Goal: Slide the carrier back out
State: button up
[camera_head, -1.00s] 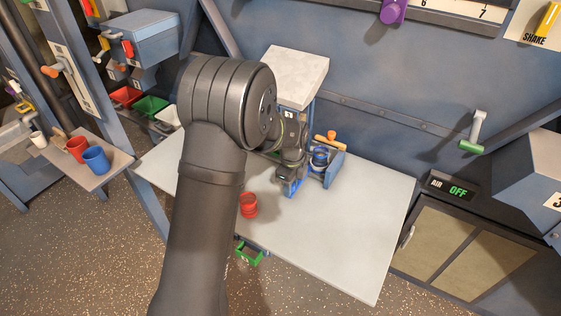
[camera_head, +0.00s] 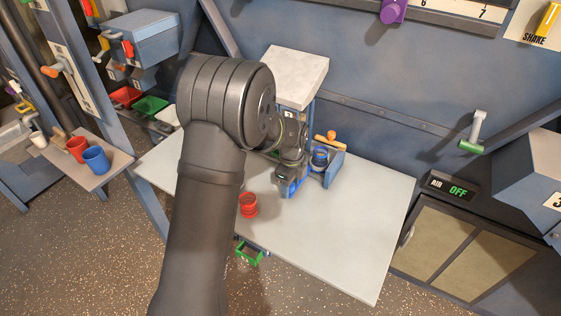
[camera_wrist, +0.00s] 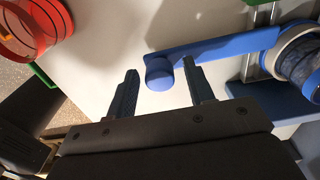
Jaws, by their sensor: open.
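The blue carrier (camera_head: 333,169) stands on the pale table at the machine wall, with a blue ringed cup (camera_head: 319,158) in it. In the wrist view the carrier's flat blue arm (camera_wrist: 225,48) runs left from the cup (camera_wrist: 305,62) and ends in a round blue knob (camera_wrist: 159,73). My gripper (camera_wrist: 160,72) is open, with its two dark fingers on either side of the knob in that view. I see gaps beside the knob; whether either finger touches it I cannot tell. In the head view my wrist partly hides the handle.
A red cup (camera_head: 248,204) stands on the table (camera_head: 345,240) left of my gripper, and shows at the upper left of the wrist view (camera_wrist: 30,28). An orange handle (camera_head: 331,137) is just behind the carrier. The table's front right is clear.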

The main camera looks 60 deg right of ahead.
notch_tip(320, 180, up, 12)
dwell(1.0)
jog(key=shift+f, duration=0.1)
notch_tip(320, 180, down, 10)
jog(key=shift+f, duration=0.1)
dwell(0.5)
jog(key=shift+f, duration=0.65)
jog(key=shift+w+f, duration=0.15)
jog(key=shift+f, duration=0.15)
jog(key=w, duration=1)
jog(key=shift+w+r, duration=0.1)
jog(key=shift+w, duration=0.25)
